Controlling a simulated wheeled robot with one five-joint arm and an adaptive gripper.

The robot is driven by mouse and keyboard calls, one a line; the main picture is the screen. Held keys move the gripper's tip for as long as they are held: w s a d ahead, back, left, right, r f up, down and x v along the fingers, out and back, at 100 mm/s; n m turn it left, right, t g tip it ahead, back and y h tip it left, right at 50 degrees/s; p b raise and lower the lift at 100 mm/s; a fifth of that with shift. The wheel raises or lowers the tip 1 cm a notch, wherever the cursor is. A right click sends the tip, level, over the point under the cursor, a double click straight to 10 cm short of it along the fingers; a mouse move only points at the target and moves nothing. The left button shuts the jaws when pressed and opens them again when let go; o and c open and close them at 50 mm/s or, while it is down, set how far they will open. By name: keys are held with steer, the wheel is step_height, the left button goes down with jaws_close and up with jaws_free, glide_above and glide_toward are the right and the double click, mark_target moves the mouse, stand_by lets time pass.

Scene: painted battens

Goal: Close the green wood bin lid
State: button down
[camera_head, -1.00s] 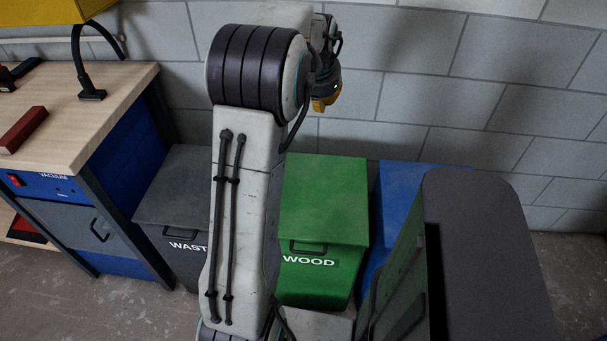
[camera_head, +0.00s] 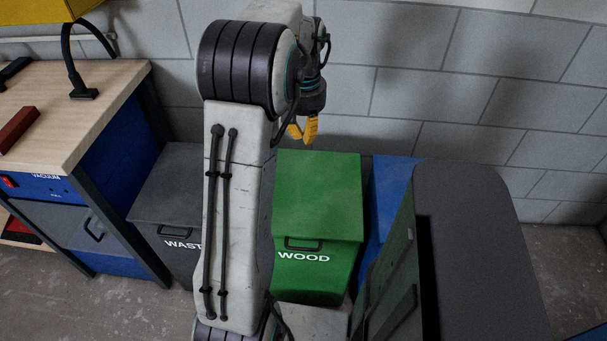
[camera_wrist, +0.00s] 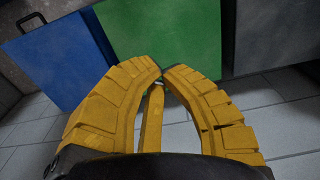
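The green wood bin (camera_head: 312,282) stands against the wall, with white WOOD lettering on its front. Its green lid (camera_head: 318,195) lies down over the top and looks closed, with a dark handle at the front edge. My yellow gripper (camera_head: 303,138) hangs above and behind the lid's back edge, near the wall, apart from the bin. In the wrist view, a green surface of the bin (camera_wrist: 165,30) shows beyond the fingers. My gripper's fingertips (camera_wrist: 162,72) nearly meet, with nothing seen between them. The bin's lower left is partly hidden by my arm.
A grey waste bin (camera_head: 168,190) stands left of the green bin, and a blue bin (camera_head: 388,190) stands close on its right, partly hidden by my body. A wooden workbench (camera_head: 75,120) is at the left. The block wall (camera_head: 450,90) is close behind.

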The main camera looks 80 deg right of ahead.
step_height(320, 180, down, 12)
steer(key=a+p, duration=0.2)
steer(key=p, duration=0.2)
steer(key=shift+a+r+p, duration=0.15)
steer(key=shift+a+p, duration=0.1)
steer(key=shift+p, duration=0.05)
steer(key=shift+s, duration=0.1)
